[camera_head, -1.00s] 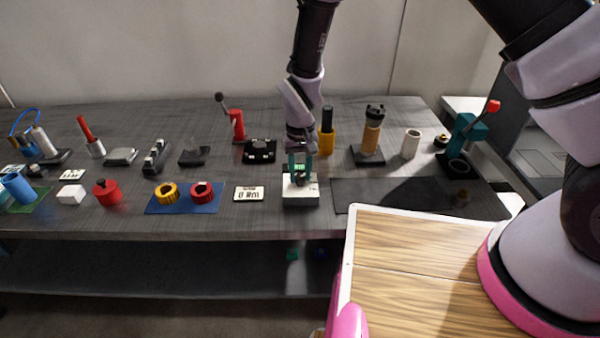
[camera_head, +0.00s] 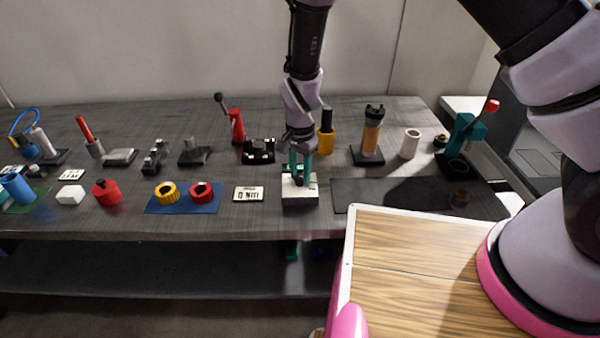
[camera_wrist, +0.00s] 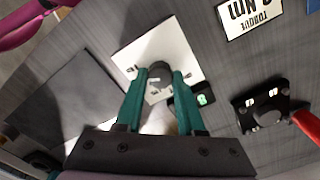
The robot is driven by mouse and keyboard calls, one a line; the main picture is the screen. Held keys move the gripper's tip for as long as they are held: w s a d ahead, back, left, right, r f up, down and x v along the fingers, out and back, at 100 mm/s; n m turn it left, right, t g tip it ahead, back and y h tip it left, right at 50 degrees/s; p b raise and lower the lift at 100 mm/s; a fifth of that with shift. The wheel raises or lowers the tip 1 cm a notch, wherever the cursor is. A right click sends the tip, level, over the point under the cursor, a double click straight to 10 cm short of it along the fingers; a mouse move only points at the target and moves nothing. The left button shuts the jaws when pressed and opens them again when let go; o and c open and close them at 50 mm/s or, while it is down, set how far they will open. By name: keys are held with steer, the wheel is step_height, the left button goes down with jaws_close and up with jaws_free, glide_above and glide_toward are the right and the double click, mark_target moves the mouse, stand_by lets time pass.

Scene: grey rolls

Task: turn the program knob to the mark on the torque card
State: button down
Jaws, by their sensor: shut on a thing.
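The program knob (camera_wrist: 160,73) is a grey round knob on a white-topped box (camera_wrist: 125,55). The box (camera_head: 300,195) stands near the front of the bench in the head view. My gripper (camera_wrist: 161,78) has teal fingers on either side of the knob and is shut on it from above. In the head view my gripper (camera_head: 300,177) hides most of the knob. A small green-lit display (camera_wrist: 203,99) shows beside the box in the wrist view. The white torque card (camera_head: 249,194) lies flat left of the box. It also shows upside down in the wrist view (camera_wrist: 248,14); its figure is hard to read.
A blue mat (camera_head: 184,207) with a yellow ring (camera_head: 167,193) and a red ring (camera_head: 201,193) lies left of the card. A black fixture (camera_head: 260,150) and a yellow-and-black tool (camera_head: 326,138) stand behind. A dark mat (camera_head: 400,195) lies to the right.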

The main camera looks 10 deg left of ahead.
mark_target(300, 176)
steer(key=shift+m, duration=0.5)
steer(key=c, duration=0.5)
jaws_free()
steer(key=shift+r, duration=0.1)
step_height(300, 176, up, 11)
steer(key=shift+f, duration=0.2)
